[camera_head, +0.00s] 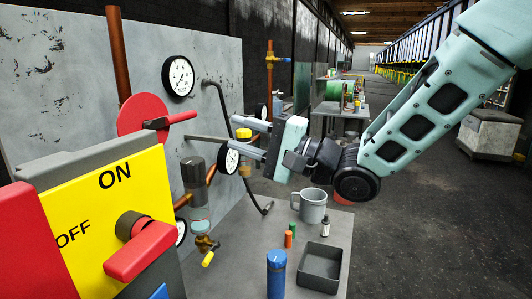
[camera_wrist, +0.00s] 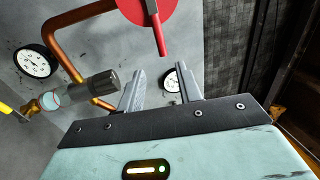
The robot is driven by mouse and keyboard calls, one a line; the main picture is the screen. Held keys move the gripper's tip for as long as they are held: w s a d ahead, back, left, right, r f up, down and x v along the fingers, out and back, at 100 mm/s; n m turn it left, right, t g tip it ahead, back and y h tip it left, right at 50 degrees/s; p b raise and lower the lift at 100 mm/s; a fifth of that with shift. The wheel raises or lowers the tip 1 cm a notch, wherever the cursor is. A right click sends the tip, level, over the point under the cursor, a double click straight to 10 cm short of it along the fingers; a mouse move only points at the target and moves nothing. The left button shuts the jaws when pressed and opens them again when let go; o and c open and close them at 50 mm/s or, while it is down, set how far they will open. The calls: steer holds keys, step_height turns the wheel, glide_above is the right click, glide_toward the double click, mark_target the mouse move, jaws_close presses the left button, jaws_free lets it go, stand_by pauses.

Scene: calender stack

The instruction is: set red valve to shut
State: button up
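The red valve (camera_head: 136,112) is a red disc on the grey wall panel, with a dark hub and a red lever (camera_head: 181,117) pointing right. In the wrist view the disc (camera_wrist: 148,8) is cut by the top edge and its lever (camera_wrist: 159,36) points down toward the gap between my fingers. My gripper (camera_head: 246,136) is open and empty, right of the lever and apart from it in the head view. The fingers also show in the wrist view (camera_wrist: 161,82). No shut mark is legible on the disc.
A yellow ON/OFF panel (camera_head: 110,215) with a red knob (camera_head: 140,251) stands front left. Gauges (camera_head: 179,76), copper pipes (camera_head: 116,60) and a dark cylinder (camera_head: 194,178) crowd the wall. A grey mug (camera_head: 313,206), tray (camera_head: 320,266) and blue cylinder (camera_head: 276,275) stand on the bench below.

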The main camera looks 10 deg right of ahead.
steer(key=shift+b+v, duration=0.35)
steer(key=shift+v, duration=1.9)
steer(key=s+f+n+g+h, duration=0.1)
steer(key=s+f+n+h, duration=0.15)
steer(key=f+h, duration=0.35)
steer(key=s+f+n+g+h, duration=0.1)
steer(key=f+n+h, duration=0.25)
steer(key=f, duration=0.45)
steer(key=s+d+f+n+g+h, duration=0.2)
steer(key=s, duration=0.5)
steer(key=s+d+f+n+g+h+b, duration=0.1)
steer(key=s+d+f+n+g+h, duration=0.1)
steer(key=s, duration=0.5)
steer(key=s+d+f+n+g+h, duration=0.1)
steer(key=s+f+n+g+h, duration=0.2)
steer(key=s, duration=0.4)
steer(key=shift+s+d+f+n+g, duration=0.15)
steer(key=shift+d+n+g, duration=0.3)
steer(key=shift+g, duration=0.25)
steer(key=shift+a, duration=0.1)
